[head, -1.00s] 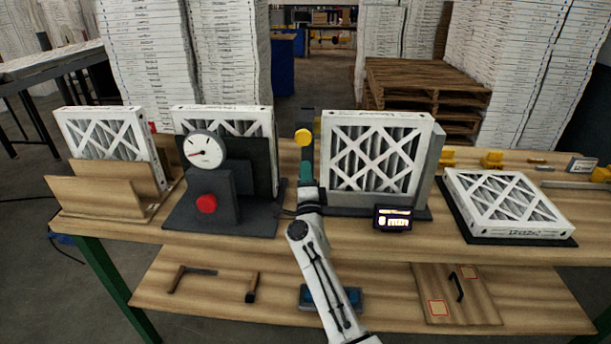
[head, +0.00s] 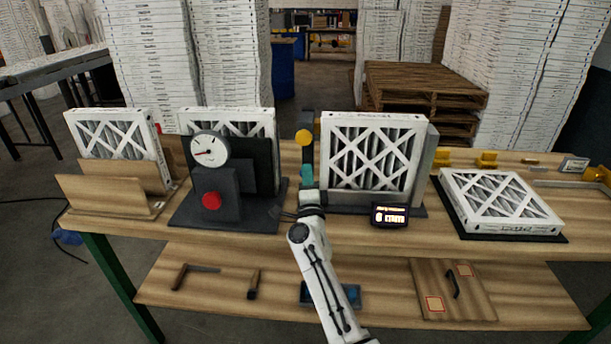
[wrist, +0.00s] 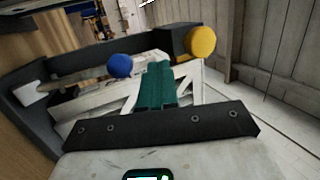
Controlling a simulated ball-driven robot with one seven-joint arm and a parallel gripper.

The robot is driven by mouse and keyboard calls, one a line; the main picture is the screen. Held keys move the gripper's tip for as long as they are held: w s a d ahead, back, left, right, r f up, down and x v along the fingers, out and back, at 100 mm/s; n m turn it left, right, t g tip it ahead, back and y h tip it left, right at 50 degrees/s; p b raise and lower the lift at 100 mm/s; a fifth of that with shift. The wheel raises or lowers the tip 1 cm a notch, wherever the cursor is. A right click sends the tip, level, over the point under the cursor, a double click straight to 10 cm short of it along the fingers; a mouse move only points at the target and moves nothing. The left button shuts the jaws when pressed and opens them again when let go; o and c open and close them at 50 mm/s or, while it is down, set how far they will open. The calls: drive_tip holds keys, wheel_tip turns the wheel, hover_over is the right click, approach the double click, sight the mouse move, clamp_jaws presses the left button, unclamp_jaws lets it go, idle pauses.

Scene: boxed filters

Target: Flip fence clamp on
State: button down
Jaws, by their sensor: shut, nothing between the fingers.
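A boxed filter (head: 372,155) with a white frame stands upright in a dark fixture against a grey fence (head: 432,160). A dark post with a yellow knob (head: 303,138) stands just left of it. In the wrist view the yellow knob (wrist: 201,42) is at upper right, on a dark block, and a blue knob (wrist: 120,66) is left of the fingers. I cannot tell which part is the clamp's lever. My gripper (head: 306,168) is below the yellow knob in the head view. Its teal fingers (wrist: 158,78) are together, empty, with filter struts behind them. Contact with either knob is not visible.
A small lit display (head: 389,215) stands right of my arm. A gauge stand with a red button (head: 211,201) is to the left. Another filter (head: 500,200) lies flat on a dark mat at right. Stacked filters and a pallet (head: 425,90) stand behind the bench.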

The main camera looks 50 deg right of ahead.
drive_tip(key=s+a+r+p, duration=0.2)
drive_tip(key=s+a+p, duration=0.2)
drive_tip(key=s+a, duration=0.2)
drive_tip(key=shift+s+a+r, duration=0.4)
drive_tip(key=shift+s, duration=0.15)
idle(0.4)
